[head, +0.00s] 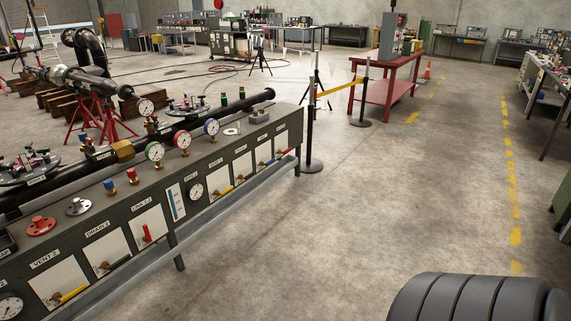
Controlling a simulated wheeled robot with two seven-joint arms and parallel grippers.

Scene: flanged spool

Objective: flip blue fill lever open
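A long grey test bench (120,215) runs from the lower left toward the middle of the head view, with white lever plates on its sloped front. A small blue lever (266,163) lies roughly level on a plate near the bench's far right end. The label above it is too small to read. A red lever (284,151) is on the plate to its right, and a yellow lever (240,180) is to its left. Nearer me, a red lever (147,233) stands upright and a yellow lever (70,293) lies slanted under VENT 2. Neither of my grippers is in view.
A red table (385,88) stands farther back. The floor (400,200) right of the bench is clear.

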